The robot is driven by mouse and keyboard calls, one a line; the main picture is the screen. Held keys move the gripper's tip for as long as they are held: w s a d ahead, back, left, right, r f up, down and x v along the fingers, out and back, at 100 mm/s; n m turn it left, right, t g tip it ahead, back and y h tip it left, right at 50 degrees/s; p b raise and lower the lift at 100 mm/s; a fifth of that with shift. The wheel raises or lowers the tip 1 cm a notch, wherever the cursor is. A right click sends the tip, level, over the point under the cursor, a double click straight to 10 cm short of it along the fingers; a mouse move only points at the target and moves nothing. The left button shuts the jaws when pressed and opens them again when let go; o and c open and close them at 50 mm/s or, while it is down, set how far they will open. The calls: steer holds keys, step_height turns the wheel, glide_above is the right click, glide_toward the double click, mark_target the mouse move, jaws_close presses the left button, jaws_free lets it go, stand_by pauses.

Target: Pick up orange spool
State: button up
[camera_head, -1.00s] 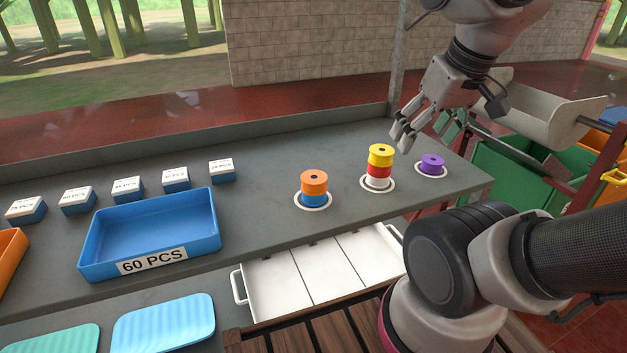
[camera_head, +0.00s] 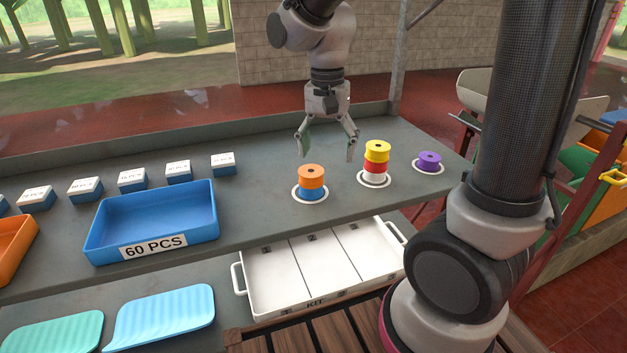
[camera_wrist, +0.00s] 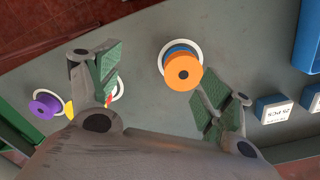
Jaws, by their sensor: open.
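The orange spool (camera_head: 311,174) sits on top of a blue spool (camera_head: 312,193), which stands on a white ring marker on the grey counter. In the wrist view the orange spool (camera_wrist: 183,72) lies ahead of the fingers, nearer the right-hand one, with the blue spool (camera_wrist: 180,50) partly hidden beneath it. My gripper (camera_head: 327,152) is open and empty. It points down over the counter, above and behind the spools, between the orange stack and the yellow-topped stack. Its green-padded fingers (camera_wrist: 158,92) are spread wide in the wrist view.
A stack of yellow (camera_head: 377,148), red and white spools stands right of the orange one, with a purple spool (camera_head: 430,159) further right. A blue bin (camera_head: 150,243) labelled 60 PCS and several small labelled boxes (camera_head: 178,171) are left. A white kit tray (camera_head: 270,300) lies below in front.

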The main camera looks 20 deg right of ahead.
mark_target(310, 171)
steer(key=w+m, duration=0.1)
steer(key=m, duration=0.2)
steer(key=w+a+m, duration=0.1)
steer(key=m, duration=0.2)
steer(key=w+a+m, duration=0.1)
steer(key=m, duration=0.2)
steer(key=shift+w+a+r, duration=0.15)
steer(key=shift+w, duration=0.05)
steer(key=m, duration=0.4)
steer(key=f, duration=0.7)
steer(key=shift+a+f, duration=0.35)
steer(key=shift+f, duration=0.05)
steer(key=c, duration=1.1)
